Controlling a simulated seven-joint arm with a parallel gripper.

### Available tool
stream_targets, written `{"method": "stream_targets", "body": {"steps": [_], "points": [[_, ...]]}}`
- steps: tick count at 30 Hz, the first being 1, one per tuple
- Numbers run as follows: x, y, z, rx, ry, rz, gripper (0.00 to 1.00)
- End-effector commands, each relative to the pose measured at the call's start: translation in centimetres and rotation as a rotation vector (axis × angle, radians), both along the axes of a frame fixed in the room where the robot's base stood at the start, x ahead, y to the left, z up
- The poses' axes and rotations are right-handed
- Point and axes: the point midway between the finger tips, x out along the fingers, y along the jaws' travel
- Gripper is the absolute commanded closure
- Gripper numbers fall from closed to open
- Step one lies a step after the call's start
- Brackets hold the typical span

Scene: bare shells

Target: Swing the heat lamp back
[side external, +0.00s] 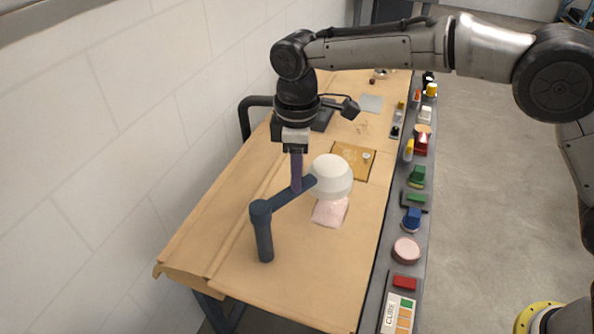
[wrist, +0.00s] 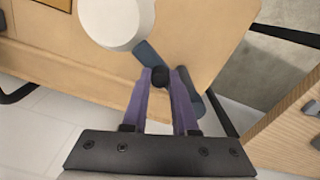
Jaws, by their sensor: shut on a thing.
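The heat lamp has a dark blue post (side external: 264,238) standing on the bench, a blue swing arm (side external: 285,200) and a white domed shade (side external: 332,175). The shade hangs over a pink patch (side external: 327,214), partly covering it. My gripper (side external: 297,188) reaches down to the swing arm near the shade, its purple fingers pointing down. In the wrist view, the fingers (wrist: 163,76) close on a small dark round knob of the lamp, with the white shade (wrist: 116,20) just beyond at upper left. The knob is hidden in the side view.
The tan bench top (side external: 225,225) is mostly clear on the left. A yellow-brown board (side external: 350,160) lies behind the shade. A grey rail (side external: 400,235) with several coloured pieces runs along the right edge. A dark bent tube (side external: 246,112) stands at the back left.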

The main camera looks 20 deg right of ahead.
Motion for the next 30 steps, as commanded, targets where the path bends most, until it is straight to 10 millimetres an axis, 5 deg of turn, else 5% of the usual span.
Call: {"method": "stream_targets", "body": {"steps": [30], "points": [[-0.91, -0.17, 0.21, 0.003, -0.004, -0.105, 1.00]]}}
